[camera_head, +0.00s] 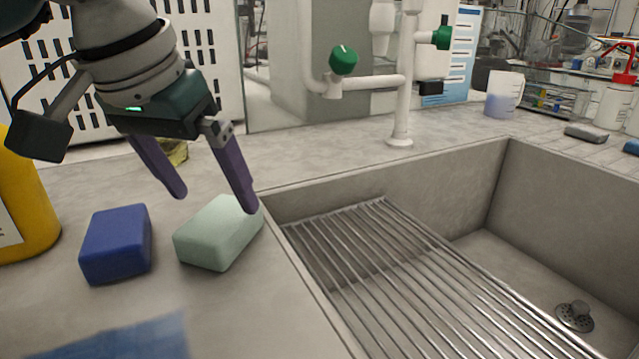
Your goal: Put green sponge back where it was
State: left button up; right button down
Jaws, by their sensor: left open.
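The green sponge (215,236), a pale green rounded block, lies on the counter just left of the sink's edge. My left gripper (212,200) comes in from the upper left with its two purple fingers spread apart. The right finger's tip overlaps the sponge's upper right side in the picture; the left finger's tip is above and left of the sponge. I cannot tell whether either finger touches it. Nothing is held between the fingers. My right gripper is not in view.
A blue sponge (117,244) lies close to the left of the green one. A yellow bottle (22,205) stands at the far left. The sink (560,190) with a metal rack (400,270) is at the right, a white tap (402,100) behind. A blue patch (125,340) lies in front.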

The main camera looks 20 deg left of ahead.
pick_arm(q)
jog(key=p+v, duration=0.1)
jog(key=v, duration=0.7)
